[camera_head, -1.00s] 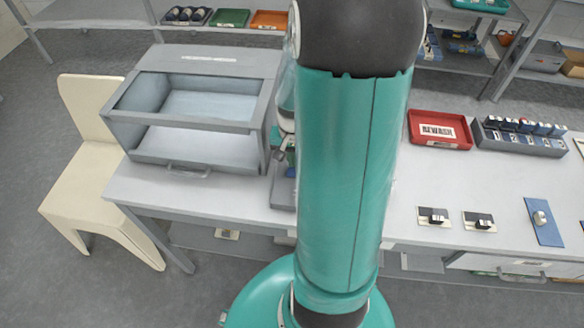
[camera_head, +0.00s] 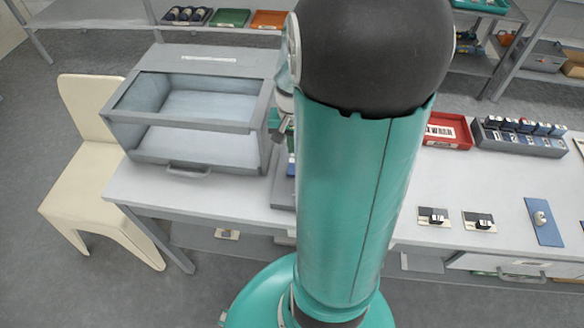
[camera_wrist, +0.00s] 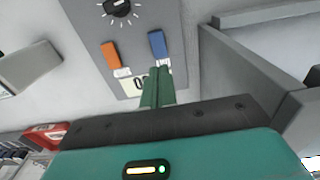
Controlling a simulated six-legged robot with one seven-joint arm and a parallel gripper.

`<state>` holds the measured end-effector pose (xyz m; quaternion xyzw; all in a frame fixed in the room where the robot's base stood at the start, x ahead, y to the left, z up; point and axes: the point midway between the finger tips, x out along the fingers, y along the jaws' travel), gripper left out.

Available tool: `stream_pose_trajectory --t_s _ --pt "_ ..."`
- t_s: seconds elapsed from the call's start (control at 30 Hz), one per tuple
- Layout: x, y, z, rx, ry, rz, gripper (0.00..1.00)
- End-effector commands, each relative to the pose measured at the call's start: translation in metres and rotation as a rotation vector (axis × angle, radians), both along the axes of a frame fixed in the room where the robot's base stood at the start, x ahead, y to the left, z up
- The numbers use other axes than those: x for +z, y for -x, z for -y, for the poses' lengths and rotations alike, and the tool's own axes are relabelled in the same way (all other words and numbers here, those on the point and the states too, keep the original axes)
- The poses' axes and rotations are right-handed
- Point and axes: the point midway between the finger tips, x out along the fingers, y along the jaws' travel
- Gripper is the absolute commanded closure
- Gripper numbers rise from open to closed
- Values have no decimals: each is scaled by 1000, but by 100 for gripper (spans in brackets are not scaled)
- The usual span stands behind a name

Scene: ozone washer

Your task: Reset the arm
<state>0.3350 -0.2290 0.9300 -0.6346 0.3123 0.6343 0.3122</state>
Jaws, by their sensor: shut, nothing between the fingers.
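My teal arm with its black joint cover stands in the middle of the head view and hides the table behind it. My gripper (camera_wrist: 157,88) shows in the wrist view, its two green fingers together and empty. Beyond the fingertips is a grey control panel (camera_wrist: 128,50) with a black dial (camera_wrist: 119,8), an orange button (camera_wrist: 110,54), a blue button (camera_wrist: 158,45) and a small display, partly covered by the fingers. I cannot tell whether the fingers touch the panel. In the head view my gripper is mostly hidden behind the arm.
A grey box with a clear window (camera_head: 205,105) stands on the left of the table (camera_head: 235,198). A red tray (camera_head: 448,131), a rack of bottles (camera_head: 522,140), small black fixtures (camera_head: 433,216) and a blue plate (camera_head: 543,221) are at the right. A cream chair (camera_head: 95,185) stands left.

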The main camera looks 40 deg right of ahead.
Motion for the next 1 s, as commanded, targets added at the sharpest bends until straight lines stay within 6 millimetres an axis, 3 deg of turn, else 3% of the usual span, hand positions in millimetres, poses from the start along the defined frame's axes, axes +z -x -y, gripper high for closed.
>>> stream_pose_trajectory --t_s 0.17,0.77,0.87,1.0 --pt "9 0 0 1 0 0 100" --pt "12 -1 -3 12 4 4 100" --pt "25 -5 -15 57 22 23 100" --pt "56 -12 -49 181 67 77 100"
